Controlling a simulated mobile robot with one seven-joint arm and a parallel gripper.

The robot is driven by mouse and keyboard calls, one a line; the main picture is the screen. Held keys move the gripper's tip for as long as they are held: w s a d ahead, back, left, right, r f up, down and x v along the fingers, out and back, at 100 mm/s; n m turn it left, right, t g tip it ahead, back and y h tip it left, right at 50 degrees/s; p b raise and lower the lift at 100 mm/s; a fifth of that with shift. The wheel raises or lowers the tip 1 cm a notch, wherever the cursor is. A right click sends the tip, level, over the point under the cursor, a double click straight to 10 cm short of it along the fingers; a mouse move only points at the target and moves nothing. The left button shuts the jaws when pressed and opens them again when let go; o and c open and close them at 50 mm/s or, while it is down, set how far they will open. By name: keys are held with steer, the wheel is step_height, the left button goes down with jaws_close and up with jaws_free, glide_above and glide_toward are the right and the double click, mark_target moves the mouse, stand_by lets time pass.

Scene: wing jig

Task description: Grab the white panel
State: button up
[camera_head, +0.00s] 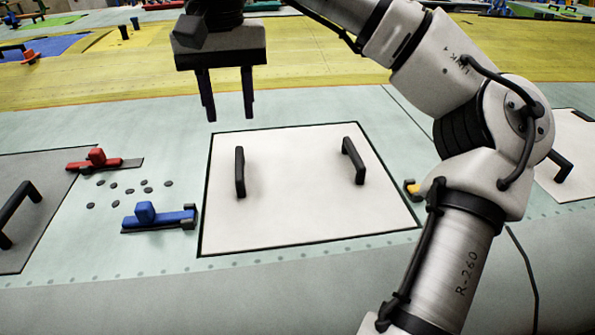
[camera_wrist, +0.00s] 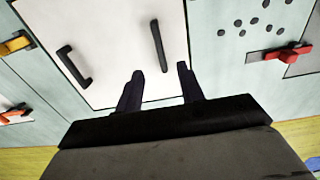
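The white panel (camera_head: 300,200) lies on the pale green wing surface, outlined by a dark seam. It has two black handles, a left one (camera_head: 240,172) and a right one (camera_head: 353,160). My gripper (camera_head: 229,118) hangs above the surface near the panel's far left edge, its two fingers pointing down and apart, with nothing between them. In the wrist view the panel (camera_wrist: 110,40) shows ahead of the open fingers (camera_wrist: 160,82). One handle (camera_wrist: 157,46) stands just beyond the fingertips, and the other (camera_wrist: 73,67) is further left. The gripper touches neither handle.
A blue clamp (camera_head: 158,216) and a red clamp (camera_head: 100,160) sit left of the panel, with several dark discs (camera_head: 130,190) between them. A grey panel (camera_head: 40,195) with a black handle is at far left. A yellow clamp (camera_head: 411,188) is right of the panel, beside my arm.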

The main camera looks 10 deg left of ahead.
glide_above(239, 161)
steer(key=f, duration=0.4)
steer(key=shift+s+d+f, duration=0.1)
steer(key=shift+s+f, duration=0.15)
steer(key=shift+f, duration=0.15)
steer(key=shift+w+f+p, duration=0.2)
steer(key=shift+f+p, duration=0.55)
steer(key=shift+f, duration=1.95)
jaws_close()
